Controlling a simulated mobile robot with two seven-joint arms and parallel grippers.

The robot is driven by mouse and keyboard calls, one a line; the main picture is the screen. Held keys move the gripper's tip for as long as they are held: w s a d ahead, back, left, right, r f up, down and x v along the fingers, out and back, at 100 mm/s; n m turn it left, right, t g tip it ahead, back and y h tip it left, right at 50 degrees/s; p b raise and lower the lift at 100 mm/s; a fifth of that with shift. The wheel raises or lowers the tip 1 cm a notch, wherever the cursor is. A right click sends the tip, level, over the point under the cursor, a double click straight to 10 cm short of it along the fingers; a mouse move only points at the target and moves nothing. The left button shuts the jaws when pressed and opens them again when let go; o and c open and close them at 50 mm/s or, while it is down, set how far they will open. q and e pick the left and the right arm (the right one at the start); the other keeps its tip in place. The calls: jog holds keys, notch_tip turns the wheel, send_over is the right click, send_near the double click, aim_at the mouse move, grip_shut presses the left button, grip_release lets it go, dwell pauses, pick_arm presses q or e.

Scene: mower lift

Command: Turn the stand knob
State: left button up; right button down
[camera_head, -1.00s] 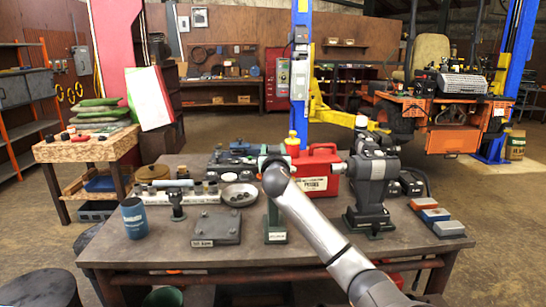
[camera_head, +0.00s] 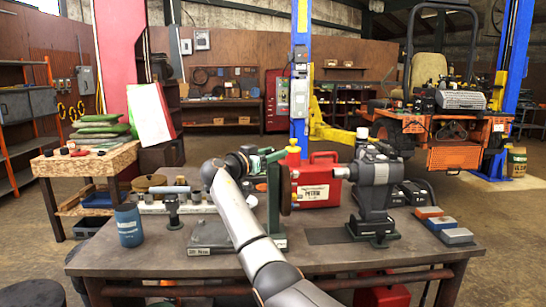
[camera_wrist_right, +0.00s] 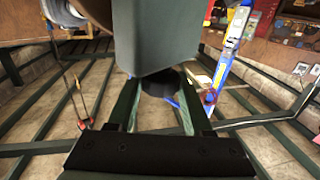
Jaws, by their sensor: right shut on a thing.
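The green stand (camera_head: 274,205) rises upright from the table, with a brown disc (camera_head: 286,190) on its right side. My right gripper (camera_head: 266,158) reaches the stand's upper part from the left, with my arm crossing in front of the table. In the right wrist view, my right gripper (camera_wrist_right: 158,98) has its two dark green fingers closed around a dark round part, which looks like the stand knob (camera_wrist_right: 158,82). The grey-green stand body (camera_wrist_right: 155,35) is just beyond it. In the head view, I cannot make out the knob. My left gripper is not in view.
A blue can (camera_head: 129,225) is at the left. Several coloured blocks (camera_head: 445,226) lie at the right edge. The table's front is clear.

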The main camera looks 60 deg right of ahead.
jog(key=shift+f+m+g, duration=0.1)
jog(key=shift+m+g, duration=0.2)
jog(key=shift+g, duration=0.1)
jog(key=shift+c, duration=1.5)
grip_release()
pick_arm(q)
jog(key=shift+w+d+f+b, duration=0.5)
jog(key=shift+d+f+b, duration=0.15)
jog(key=shift+b, duration=0.55)
pick_arm(e)
jog(key=w+a, duration=0.1)
jog(key=a, duration=1.1)
jog(key=shift+a, duration=0.2)
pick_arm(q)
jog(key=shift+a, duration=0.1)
pick_arm(e)
jog(key=shift+w, duration=0.15)
